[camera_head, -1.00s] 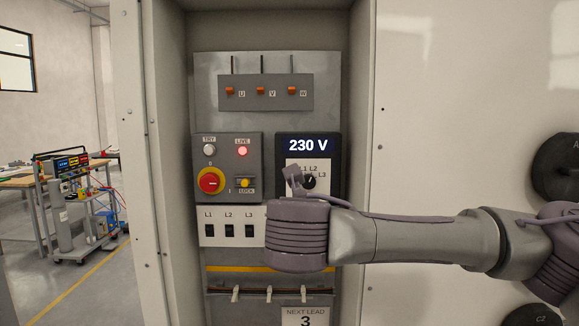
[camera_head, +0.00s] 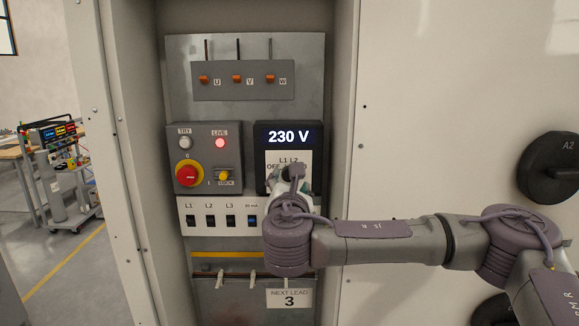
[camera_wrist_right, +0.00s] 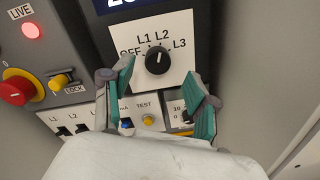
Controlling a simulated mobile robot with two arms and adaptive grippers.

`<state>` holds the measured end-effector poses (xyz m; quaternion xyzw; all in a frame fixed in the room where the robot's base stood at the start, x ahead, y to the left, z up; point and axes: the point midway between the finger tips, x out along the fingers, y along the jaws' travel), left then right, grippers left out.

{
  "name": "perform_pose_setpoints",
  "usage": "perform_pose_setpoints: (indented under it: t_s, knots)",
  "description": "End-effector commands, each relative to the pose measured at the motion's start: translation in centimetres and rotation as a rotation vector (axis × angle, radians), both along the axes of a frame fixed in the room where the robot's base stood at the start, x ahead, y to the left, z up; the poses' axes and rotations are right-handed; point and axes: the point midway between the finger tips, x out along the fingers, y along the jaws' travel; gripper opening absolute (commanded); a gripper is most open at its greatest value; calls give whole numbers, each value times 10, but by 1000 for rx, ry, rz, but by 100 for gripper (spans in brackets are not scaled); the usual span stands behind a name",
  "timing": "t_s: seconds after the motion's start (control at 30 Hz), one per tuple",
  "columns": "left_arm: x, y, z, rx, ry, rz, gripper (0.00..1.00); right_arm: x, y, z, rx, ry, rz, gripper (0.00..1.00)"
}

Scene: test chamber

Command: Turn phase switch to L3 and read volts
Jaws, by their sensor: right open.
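The black phase switch knob (camera_wrist_right: 157,60) sits on a white plate marked OFF, L1, L2 and L3 in the right wrist view. Its white pointer line points roughly up; I cannot tell exactly which mark it meets. In the head view the gripper mostly hides the knob. The dark voltmeter display (camera_head: 288,136) above it reads 230 V. My right gripper (camera_wrist_right: 160,72) is open, its teal-padded fingers on either side just below the knob; contact is not clear. It also shows in front of the plate in the head view (camera_head: 291,176). My left gripper is not in view.
Left of the meter are a red-and-yellow rotary switch (camera_head: 188,174), a lit red LIVE lamp (camera_head: 220,142) and a yellow LOCK knob (camera_head: 223,175). Breakers (camera_head: 210,221) and a yellow TEST button (camera_wrist_right: 148,120) lie below. Cabinet walls (camera_head: 342,120) flank the panel.

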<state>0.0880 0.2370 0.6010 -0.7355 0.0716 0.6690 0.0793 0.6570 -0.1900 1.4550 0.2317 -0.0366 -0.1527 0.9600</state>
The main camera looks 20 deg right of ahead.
Motion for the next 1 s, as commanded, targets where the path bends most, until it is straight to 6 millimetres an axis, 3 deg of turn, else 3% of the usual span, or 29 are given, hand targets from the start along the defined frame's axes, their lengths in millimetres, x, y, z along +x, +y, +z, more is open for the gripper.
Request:
perform_pose_setpoints:
  t_s: [0.03,0.2,0.57,0.93,1.0]
  knots:
    - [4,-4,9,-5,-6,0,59,8,-3,4,-1,2,-3,59]
    - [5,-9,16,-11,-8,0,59,25,-8,2,-1,2,0,59]
    - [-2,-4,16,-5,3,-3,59,31,-9,-1,0,0,1,59]
    - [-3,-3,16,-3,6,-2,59,31,-9,-1,0,0,1,1]
    - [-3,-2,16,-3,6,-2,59,31,-9,-1,0,0,1,0]
